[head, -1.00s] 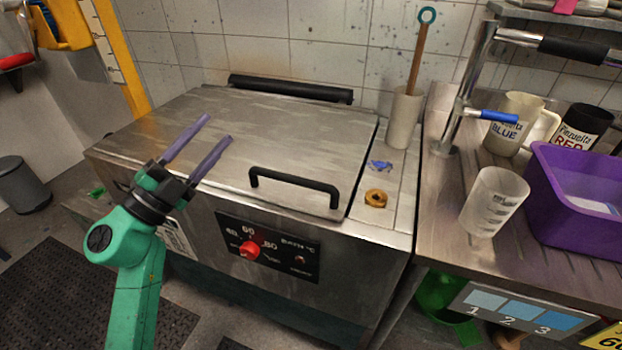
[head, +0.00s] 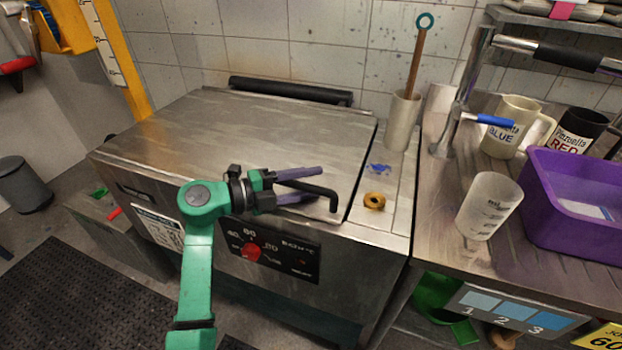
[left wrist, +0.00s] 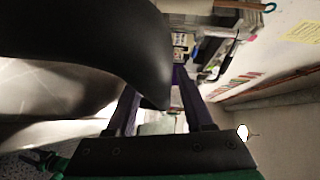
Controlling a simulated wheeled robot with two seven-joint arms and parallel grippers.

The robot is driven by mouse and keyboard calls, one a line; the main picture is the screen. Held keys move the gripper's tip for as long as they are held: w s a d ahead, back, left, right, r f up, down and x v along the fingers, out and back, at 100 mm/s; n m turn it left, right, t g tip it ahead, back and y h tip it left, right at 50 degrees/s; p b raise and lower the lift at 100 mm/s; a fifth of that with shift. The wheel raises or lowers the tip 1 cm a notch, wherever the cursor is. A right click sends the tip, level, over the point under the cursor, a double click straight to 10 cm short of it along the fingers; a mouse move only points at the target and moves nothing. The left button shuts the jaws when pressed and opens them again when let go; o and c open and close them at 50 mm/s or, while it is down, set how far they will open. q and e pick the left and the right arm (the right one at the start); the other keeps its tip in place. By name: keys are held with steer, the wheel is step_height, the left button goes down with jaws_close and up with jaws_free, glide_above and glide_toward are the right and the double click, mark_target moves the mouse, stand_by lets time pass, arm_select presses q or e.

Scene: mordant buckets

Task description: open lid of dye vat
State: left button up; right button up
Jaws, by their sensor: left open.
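The dye vat is a steel box with a flat lid (head: 245,130), which lies shut. The lid's black bar handle (head: 325,190) is at its front edge, with its left part hidden behind my left gripper. My left gripper (head: 319,183) is open, its purple fingers pointing right along the handle. In the left wrist view the handle (left wrist: 105,45) looms large and dark, reaching toward the space between the fingers (left wrist: 158,105). I cannot tell whether they touch it. My right gripper is not in view.
A control panel with a red knob (head: 251,252) is below the handle. A brass ring (head: 374,201) and a holder (head: 402,122) with a stirring rod stand on the vat's right ledge. The right bench holds a beaker (head: 489,206), jugs and a purple tub (head: 570,225).

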arm_select(q)
steer(key=shift+w+d, duration=0.15)
steer(key=shift+d, duration=0.2)
jaws_close()
steer(key=shift+f, duration=0.1)
stand_by(1.1)
